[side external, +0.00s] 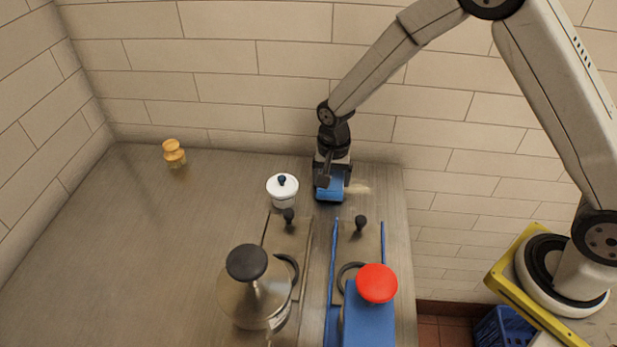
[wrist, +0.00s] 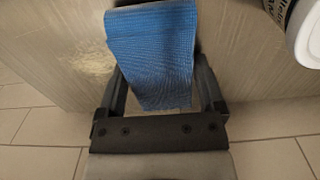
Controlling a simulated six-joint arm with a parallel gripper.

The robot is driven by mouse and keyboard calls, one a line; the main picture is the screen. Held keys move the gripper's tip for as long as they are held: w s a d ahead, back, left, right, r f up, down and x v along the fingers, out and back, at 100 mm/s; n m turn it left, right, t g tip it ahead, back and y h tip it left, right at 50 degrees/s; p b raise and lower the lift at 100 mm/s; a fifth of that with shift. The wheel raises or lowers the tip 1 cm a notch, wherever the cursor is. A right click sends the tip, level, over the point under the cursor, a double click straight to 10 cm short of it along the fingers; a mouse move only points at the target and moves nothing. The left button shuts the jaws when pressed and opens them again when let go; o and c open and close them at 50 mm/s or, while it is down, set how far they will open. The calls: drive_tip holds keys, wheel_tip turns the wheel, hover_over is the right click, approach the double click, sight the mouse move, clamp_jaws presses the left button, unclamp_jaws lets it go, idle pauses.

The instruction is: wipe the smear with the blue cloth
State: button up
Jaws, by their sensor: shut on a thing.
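The blue cloth (side external: 329,189) is in my gripper (side external: 331,178), low over the metal counter near its back right. In the wrist view the cloth (wrist: 152,55) lies between the two fingers of my gripper (wrist: 158,88), which is shut on it. The pale smear (side external: 357,188) is on the counter just right of the cloth in the side view. In the wrist view the smear (wrist: 91,66) shows as a beige, grainy patch left of the cloth. Part of it may be hidden under the cloth. I cannot tell whether the cloth touches the counter.
A white lidded pot (side external: 283,190) stands close left of my gripper. A small wooden jar (side external: 174,154) stands back left. The left counter is clear.

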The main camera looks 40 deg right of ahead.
sight(374, 189)
drive_tip(key=shift+w+a, duration=0.3)
drive_tip(key=shift+a, duration=0.05)
drive_tip(key=shift+s+d, duration=3.8)
drive_tip(key=shift+d, duration=0.05)
wheel_tip(374, 189, up, 8)
drive_tip(key=shift+r, duration=0.1)
